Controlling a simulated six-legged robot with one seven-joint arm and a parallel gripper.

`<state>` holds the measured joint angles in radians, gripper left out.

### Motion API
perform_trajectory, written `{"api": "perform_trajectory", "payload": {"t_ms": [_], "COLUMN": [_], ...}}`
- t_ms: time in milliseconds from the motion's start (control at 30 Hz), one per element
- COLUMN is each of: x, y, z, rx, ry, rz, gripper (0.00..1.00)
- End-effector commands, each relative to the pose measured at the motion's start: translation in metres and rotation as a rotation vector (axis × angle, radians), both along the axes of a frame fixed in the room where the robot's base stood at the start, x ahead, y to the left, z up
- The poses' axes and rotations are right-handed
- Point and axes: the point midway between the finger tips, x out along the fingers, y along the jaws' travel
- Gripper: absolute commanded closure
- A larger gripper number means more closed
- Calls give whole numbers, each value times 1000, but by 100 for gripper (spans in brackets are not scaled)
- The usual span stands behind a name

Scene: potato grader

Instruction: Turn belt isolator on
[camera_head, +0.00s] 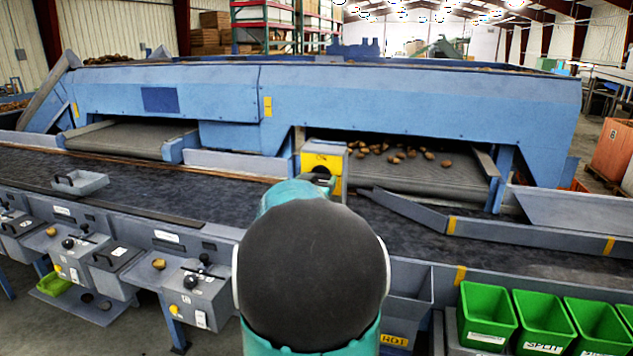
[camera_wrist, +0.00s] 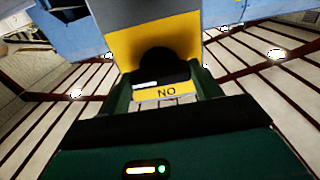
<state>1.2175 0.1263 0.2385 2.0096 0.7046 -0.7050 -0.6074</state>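The belt isolator is a yellow-fronted grey box (camera_head: 337,161) at the middle of the line in the head view. Part of its face is hidden by my arm. In the wrist view its yellow face (camera_wrist: 126,52) fills the upper middle, with a round black knob (camera_wrist: 168,62) on it. A yellow label (camera_wrist: 166,93) below the knob reads "NO" as pictured. My gripper (camera_wrist: 166,82) is at the box, its two dark green fingers apart on either side of the knob. A gap shows at the left finger; contact at the right one is unclear.
A long dark belt (camera_head: 180,188) runs across the line. Potatoes lie on the grey roller table (camera_head: 420,176) right of the isolator. Green bins (camera_head: 485,315) stand at the front right. Grey control boxes (camera_head: 198,298) with knobs line the front left.

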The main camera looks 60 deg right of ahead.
Motion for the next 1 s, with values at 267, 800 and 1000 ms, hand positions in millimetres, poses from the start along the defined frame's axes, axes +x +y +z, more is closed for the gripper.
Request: {"api": "perform_trajectory", "payload": {"t_ms": [267,800,1000], "x": [0,2,2], "y": [0,1,1], "z": [0,0,0], "rx": [-2,-54,-83], "ry": [14,333,521], "rz": [0,3,4], "gripper": [59,59,59]}}
